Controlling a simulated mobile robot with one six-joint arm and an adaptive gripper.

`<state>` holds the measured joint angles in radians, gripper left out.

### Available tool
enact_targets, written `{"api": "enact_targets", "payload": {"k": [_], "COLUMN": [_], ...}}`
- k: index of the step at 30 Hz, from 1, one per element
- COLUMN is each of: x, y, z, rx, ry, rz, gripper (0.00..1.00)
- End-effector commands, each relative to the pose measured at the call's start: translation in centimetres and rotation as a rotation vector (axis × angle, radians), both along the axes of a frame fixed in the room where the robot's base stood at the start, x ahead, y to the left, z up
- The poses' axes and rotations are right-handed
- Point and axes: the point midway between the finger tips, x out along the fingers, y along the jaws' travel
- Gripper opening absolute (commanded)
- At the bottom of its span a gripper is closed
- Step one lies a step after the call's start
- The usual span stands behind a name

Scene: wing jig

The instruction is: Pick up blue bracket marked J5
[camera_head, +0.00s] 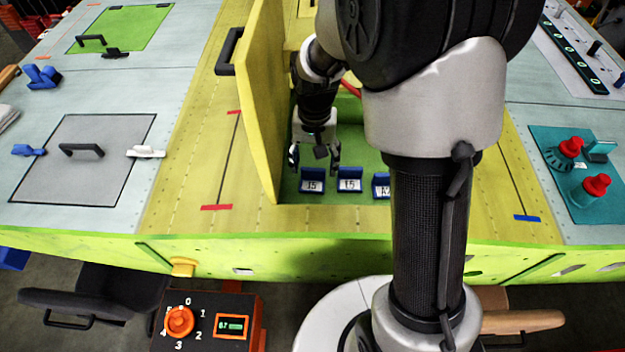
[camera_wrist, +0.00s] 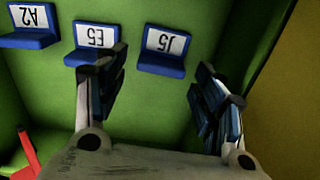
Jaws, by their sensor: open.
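The blue bracket marked J5 (camera_head: 312,186) lies on the green floor of an open bay, leftmost of a row of blue brackets. In the wrist view J5 (camera_wrist: 162,65) is at the upper middle, its white label upside down. My gripper (camera_head: 314,160) is inside the bay, just behind and above J5. In the wrist view my gripper (camera_wrist: 162,80) is open and empty, with J5 ahead of its fingertips and between them in the picture. It is apart from J5.
Bracket E5 (camera_head: 349,185) stands close beside J5; its neighbour A2 (camera_head: 381,190) is partly hidden by my arm. A yellow hatch door (camera_head: 262,100) stands upright along the bay's left side. A red object (camera_wrist: 28,150) shows at the wrist view's lower left.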

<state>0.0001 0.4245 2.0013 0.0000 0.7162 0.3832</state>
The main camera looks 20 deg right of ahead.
Motion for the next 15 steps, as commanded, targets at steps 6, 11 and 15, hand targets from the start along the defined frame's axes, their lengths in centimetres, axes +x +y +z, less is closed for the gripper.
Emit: {"api": "enact_targets", "payload": {"k": [6,11,15], "x": [0.0,-0.2,-0.2], "y": [0.1,0.4,0.4], "z": [-1.2,-3.3,-5.4], "rx": [0.0,0.0,0.0], "ry": [0.001,0.002,0.002], "rz": [0.001,0.002,0.001], "gripper": [0.63,0.63,0.63]}}
